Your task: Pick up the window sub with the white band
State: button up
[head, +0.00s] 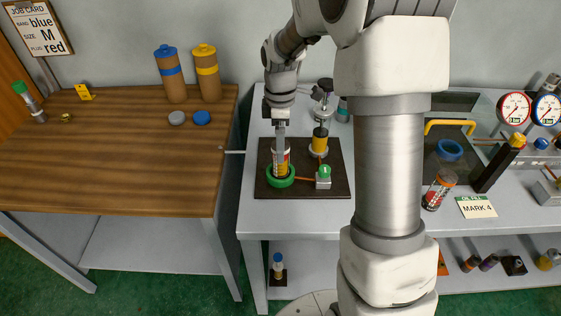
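My gripper (281,148) points down over the dark board on the middle bench. Its fingers overlap the upper part of a small striped cylinder (281,169) with red, white and yellow on it, standing in a green ring (280,182). I cannot tell whether the fingers are shut on it. A yellow cylinder with a dark top (320,140) stands on a light base just right of it. A small cylinder with a blue top and a pale band (278,266) stands on a dark base on the lower shelf. Which one is the window sub with the white band is not clear.
The dark board (262,188) also carries a grey block with a green knob (323,178). A red-labelled jar (437,190) and a MARK 4 card (477,206) lie right of my arm. The wooden table (120,160) at left is mostly clear, with two brown cylinders (172,85) at its back.

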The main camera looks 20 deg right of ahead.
notch_tip(320, 180, down, 4)
jog(key=shift+f, duration=0.25)
jog(key=shift+c, duration=0.3)
grip_shut()
